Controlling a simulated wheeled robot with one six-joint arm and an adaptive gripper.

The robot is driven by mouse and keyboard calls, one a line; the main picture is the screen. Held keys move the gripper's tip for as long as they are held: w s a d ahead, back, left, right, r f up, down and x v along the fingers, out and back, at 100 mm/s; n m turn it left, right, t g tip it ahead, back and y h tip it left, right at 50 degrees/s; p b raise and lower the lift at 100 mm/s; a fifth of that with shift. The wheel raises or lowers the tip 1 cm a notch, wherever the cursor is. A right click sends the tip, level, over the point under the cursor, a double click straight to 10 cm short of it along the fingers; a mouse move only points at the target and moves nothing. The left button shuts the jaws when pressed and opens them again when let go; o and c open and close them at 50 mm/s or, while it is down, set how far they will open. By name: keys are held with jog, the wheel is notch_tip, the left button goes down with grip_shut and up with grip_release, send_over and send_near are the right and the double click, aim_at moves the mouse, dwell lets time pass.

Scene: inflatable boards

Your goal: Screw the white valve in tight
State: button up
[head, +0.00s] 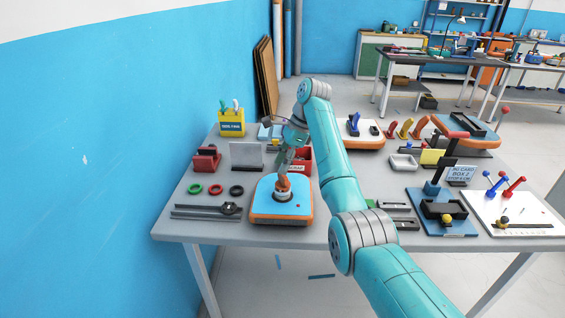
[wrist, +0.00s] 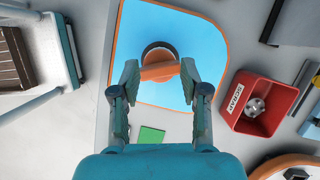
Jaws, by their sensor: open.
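A blue inflatable board with an orange rim (head: 262,208) lies flat near the table's front left; it also shows in the wrist view (wrist: 205,35). On it stands a round valve fitting with an orange bar across its top (wrist: 158,72) and a dark ring around it; it also shows in the head view (head: 283,184). I see no clearly white valve; only a little pale colour shows at this fitting. My gripper (wrist: 160,78) is open, with one finger on each side of the orange bar. Whether the fingers touch it I cannot tell. In the head view my gripper (head: 285,163) is above the fitting.
A red scrap bin (wrist: 239,83) holding a grey metallic round part stands beside the board. Green, red and black rings (head: 215,190) and a dark long tool (head: 205,212) lie left of it. Several fixtures crowd the table's right side.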

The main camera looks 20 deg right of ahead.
jog(key=n+g, duration=0.1)
jog(key=n, duration=0.3)
jog(key=shift+g, duration=0.3)
jog(key=o, duration=0.6)
jog(key=shift+c, duration=0.2)
